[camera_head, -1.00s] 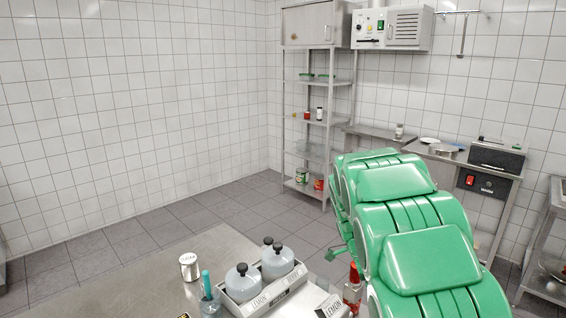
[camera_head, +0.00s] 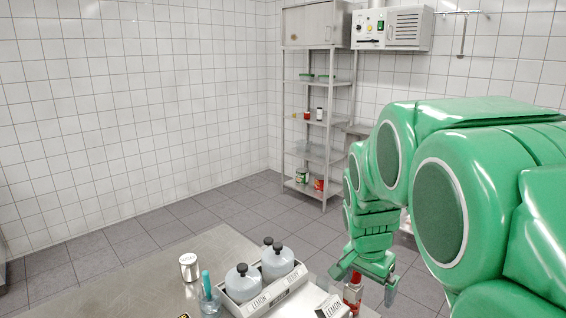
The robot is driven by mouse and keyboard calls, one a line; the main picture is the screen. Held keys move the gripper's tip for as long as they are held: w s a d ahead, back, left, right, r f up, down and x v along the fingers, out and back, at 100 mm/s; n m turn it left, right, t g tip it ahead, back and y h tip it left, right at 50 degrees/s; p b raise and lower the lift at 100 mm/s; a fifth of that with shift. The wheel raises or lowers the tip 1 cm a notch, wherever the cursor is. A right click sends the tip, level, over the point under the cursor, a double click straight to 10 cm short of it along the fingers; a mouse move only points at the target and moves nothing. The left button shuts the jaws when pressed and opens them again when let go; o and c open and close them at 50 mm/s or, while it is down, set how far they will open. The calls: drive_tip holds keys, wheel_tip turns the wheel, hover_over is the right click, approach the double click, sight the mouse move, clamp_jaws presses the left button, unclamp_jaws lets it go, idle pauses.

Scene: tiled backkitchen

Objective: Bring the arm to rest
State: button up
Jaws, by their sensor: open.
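My green arm fills the right side of the head view. My gripper (camera_head: 364,284) hangs at the arm's end, pointing down, above and beside the right edge of the steel table (camera_head: 130,285). Its fingers are open and I see nothing held between them. A red bottle (camera_head: 353,291) shows just below and left of the fingers; I cannot tell whether they touch it.
On the table stand a white labelled can (camera_head: 189,266), a glass with a teal-handled tool (camera_head: 208,297), and a tray (camera_head: 235,306) with grey lidded jars (camera_head: 277,261). A white lemon-labelled box (camera_head: 330,308) is near the gripper. A steel shelf (camera_head: 318,162) stands behind.

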drive_tip(key=s+a+n+g+y, duration=0.1)
drive_tip(key=s+a+n+g, duration=0.2)
drive_tip(key=s, duration=2.4)
drive_tip(key=n, duration=0.5)
drive_tip(key=shift+a+n+y, duration=0.15)
drive_tip(key=shift+n+y, duration=0.15)
drive_tip(key=shift+n, duration=0.1)
drive_tip(key=shift+s, duration=0.1)
